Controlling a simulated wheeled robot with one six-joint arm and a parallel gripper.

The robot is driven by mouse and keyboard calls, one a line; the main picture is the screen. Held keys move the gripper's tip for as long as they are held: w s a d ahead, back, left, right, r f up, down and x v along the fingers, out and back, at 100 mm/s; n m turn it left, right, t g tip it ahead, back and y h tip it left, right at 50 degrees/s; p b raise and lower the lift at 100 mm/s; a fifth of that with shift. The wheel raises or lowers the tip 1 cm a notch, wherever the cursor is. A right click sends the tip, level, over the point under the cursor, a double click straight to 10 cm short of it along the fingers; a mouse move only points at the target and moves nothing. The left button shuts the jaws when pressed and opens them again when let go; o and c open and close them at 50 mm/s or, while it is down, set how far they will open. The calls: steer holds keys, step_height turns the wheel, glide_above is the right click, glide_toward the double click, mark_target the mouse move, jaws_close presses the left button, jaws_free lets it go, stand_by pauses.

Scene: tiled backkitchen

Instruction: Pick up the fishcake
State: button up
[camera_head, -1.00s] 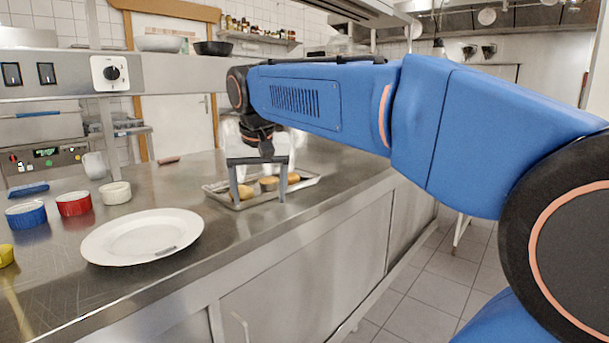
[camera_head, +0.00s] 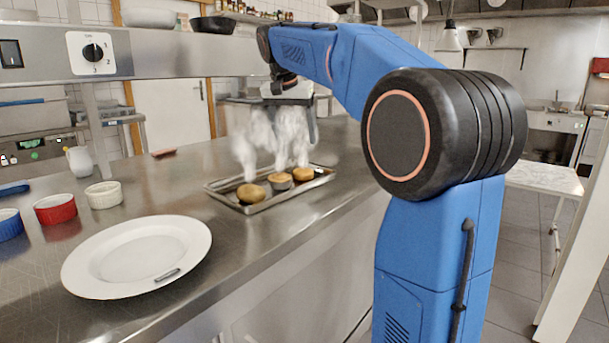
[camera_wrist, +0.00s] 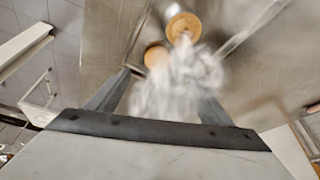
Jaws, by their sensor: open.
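A shallow metal tray (camera_head: 243,208) stands on the steel counter and holds three small round browned pieces. The left piece (camera_head: 250,193) and the right piece (camera_head: 304,173) are golden brown; the middle piece (camera_head: 280,181) has a greyer side. I cannot tell for sure which is the fishcake. White steam rises from the tray. My gripper (camera_head: 288,132) is open and empty above the tray's far side, apart from the pieces. In the wrist view, two pieces (camera_wrist: 183,26) (camera_wrist: 157,55) show beyond the open fingers (camera_wrist: 160,88), and steam hides the rest.
A white plate (camera_head: 90,270) lies in front, left of the tray, with a small metal-looking strip on it. A red ramekin (camera_head: 55,210), a white ramekin (camera_head: 104,195) and a blue one (camera_head: 10,224) stand behind it. A shelf edge (camera_head: 190,70) runs above the counter.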

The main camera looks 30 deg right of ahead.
glide_above(303, 170)
steer(key=s+a, duration=0.1)
steer(key=a, duration=0.1)
steer(key=f, duration=0.7)
steer(key=shift+s+a+f, duration=0.1)
steer(key=shift+a+f, duration=0.1)
steer(key=shift+f, duration=0.1)
steer(key=shift+d+x, duration=0.15)
steer(key=shift+x, duration=1.15)
steer(key=shift+d+x, duration=0.15)
steer(key=shift+x, duration=1.2)
steer(key=shift+r, duration=0.15)
steer(key=c, duration=1.2)
